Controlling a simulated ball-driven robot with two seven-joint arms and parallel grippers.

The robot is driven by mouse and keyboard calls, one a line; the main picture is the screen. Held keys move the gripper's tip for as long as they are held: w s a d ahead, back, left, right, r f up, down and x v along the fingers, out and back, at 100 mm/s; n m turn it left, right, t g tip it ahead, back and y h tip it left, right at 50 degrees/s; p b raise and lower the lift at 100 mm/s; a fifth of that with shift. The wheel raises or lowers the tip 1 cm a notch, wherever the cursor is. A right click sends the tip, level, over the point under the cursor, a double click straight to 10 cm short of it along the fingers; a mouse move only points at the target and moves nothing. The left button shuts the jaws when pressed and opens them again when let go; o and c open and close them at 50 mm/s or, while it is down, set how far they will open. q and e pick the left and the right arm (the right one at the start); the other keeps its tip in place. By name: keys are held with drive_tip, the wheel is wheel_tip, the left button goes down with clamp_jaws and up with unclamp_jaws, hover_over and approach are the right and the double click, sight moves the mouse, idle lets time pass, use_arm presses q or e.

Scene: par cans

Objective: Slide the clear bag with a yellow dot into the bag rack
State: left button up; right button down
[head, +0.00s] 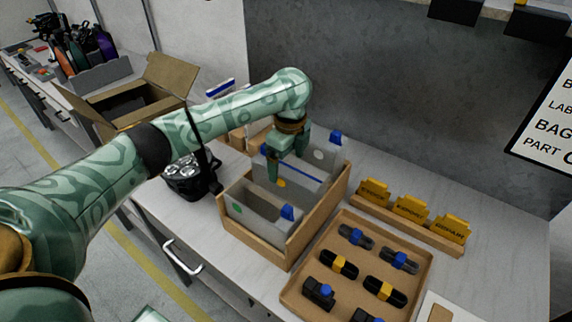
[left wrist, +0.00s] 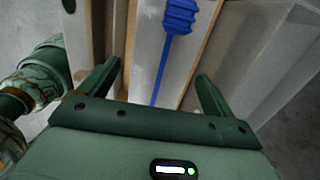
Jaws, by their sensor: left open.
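The clear bag with a yellow dot (head: 312,187) stands upright between the walls of the wooden bag rack (head: 304,239) in the head view, with a blue strip along its top. How deep it sits is hidden. My left gripper (head: 282,166) is open at this bag, its fingers pointing down. In the left wrist view a blue zip strip with a slider (left wrist: 178,18) lies between the open fingers (left wrist: 158,75); contact cannot be told. A green-dot bag (head: 257,211) stands in front, and a bag with a pale dot (head: 327,157) behind. My right gripper is out of view.
A wooden tray (head: 425,270) of blue and yellow parts lies right of the rack. Yellow labelled tags (head: 411,208) stand in a holder behind it. A black caddy (head: 190,180) and an open cardboard box (head: 135,98) are at left. A grey wall stands behind.

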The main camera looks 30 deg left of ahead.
use_arm(q)
wheel_tip(320, 180, up, 13)
drive_tip(key=p, duration=0.5)
drive_tip(key=shift+d, duration=0.35)
drive_tip(key=shift+s+f, duration=0.1)
drive_tip(key=shift+f, duration=0.05)
